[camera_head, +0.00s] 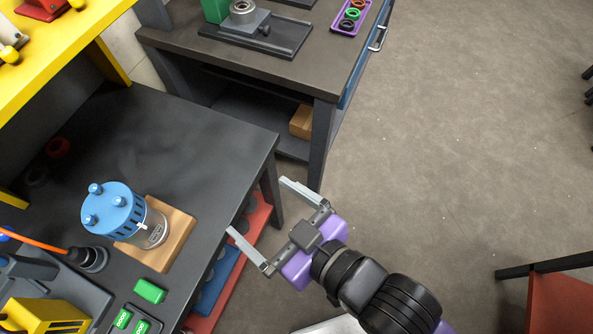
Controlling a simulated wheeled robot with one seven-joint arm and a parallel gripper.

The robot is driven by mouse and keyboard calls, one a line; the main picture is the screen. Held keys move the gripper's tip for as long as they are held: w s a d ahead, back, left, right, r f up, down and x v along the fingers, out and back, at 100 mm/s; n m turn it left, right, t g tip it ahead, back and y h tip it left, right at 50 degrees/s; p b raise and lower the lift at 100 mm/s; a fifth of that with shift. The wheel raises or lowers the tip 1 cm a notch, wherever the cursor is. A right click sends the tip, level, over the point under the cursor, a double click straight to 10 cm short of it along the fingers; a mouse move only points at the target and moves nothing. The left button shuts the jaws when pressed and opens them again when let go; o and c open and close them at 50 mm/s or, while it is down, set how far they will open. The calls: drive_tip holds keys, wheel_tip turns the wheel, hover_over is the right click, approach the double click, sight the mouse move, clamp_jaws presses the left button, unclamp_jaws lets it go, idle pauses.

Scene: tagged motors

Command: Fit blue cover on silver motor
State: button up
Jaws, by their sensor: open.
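The blue cover (112,208) is at the left, on top of the silver motor (155,229). The motor stands on a wooden block (178,243) on the dark workbench. The cover looks tilted or offset to the left, and whether it is fully seated I cannot tell. Much of the motor is hidden under the cover. My gripper (255,205) is to the right of the motor, off the bench's right edge. Its two fingers are wide apart and empty, pointing left toward the bench, and it touches neither cover nor motor.
The dark workbench (180,135) has free room behind the motor. A screwdriver-like tool with an orange cord (35,241), a green block (149,291) and a yellow device (45,315) crowd the front left. A second table (300,70) stands behind. Open floor lies right.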

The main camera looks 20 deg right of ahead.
drive_tip(key=s+d+m+t+h, duration=0.2)
drive_tip(key=s+d+m+h, duration=0.4)
drive_tip(key=s+d, duration=1)
drive_tip(key=d+f+h, duration=0.1)
drive_tip(key=d, duration=0.1)
drive_tip(key=shift+s+d+t, duration=0.2)
drive_tip(key=shift+d+t, duration=0.2)
